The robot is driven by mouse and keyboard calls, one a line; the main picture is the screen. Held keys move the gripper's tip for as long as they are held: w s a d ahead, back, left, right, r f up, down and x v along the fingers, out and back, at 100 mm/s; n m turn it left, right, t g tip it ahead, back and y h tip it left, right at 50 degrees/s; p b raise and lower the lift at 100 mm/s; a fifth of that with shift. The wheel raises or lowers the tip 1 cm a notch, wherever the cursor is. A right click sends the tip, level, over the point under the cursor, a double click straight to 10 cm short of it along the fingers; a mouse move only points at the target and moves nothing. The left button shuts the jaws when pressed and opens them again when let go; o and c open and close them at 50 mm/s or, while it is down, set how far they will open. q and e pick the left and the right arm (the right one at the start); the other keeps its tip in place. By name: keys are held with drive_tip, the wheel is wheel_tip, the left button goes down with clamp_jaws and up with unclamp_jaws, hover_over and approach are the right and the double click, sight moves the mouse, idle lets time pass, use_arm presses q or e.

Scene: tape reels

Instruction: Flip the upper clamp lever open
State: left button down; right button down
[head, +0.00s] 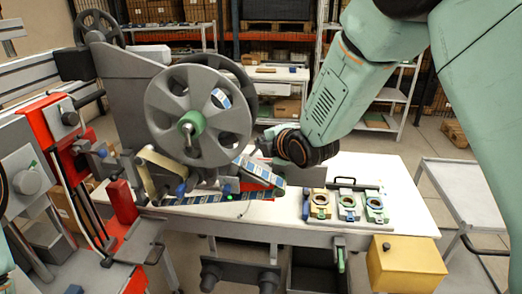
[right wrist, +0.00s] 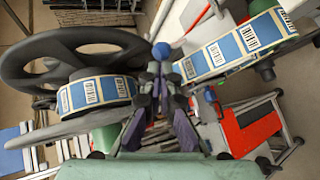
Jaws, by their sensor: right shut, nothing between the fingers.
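My right gripper (right wrist: 162,68) is shut and empty. In the wrist view its dark fingers meet close to a blue ball knob (right wrist: 161,51), which looks like the end of a clamp lever; I cannot tell if they touch. A second blue knob (right wrist: 210,95) is to the right of the fingers. In the head view my right gripper (head: 264,147) is right of the large grey reel (head: 197,115), its fingers small and dark. Which knob is the upper lever, and whether it is open, I cannot tell.
A label strip (head: 225,198) with blue labels runs below the reel, and a label roll (right wrist: 97,92) is left of the fingers. Several small fixtures (head: 348,205) stand on the white table (head: 400,185). A yellow box (head: 405,262) is at the front right.

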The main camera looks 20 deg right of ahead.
drive_tip(key=s+d+r+p, duration=0.1)
drive_tip(key=s+d+r, duration=0.1)
drive_tip(key=s+r, duration=0.5)
drive_tip(key=shift+v, duration=0.95)
idle(0.6)
drive_tip(key=shift+a+f, duration=0.15)
drive_tip(key=shift+a, duration=0.15)
drive_tip(key=shift+s+d, duration=0.1)
drive_tip(key=shift+d, duration=0.05)
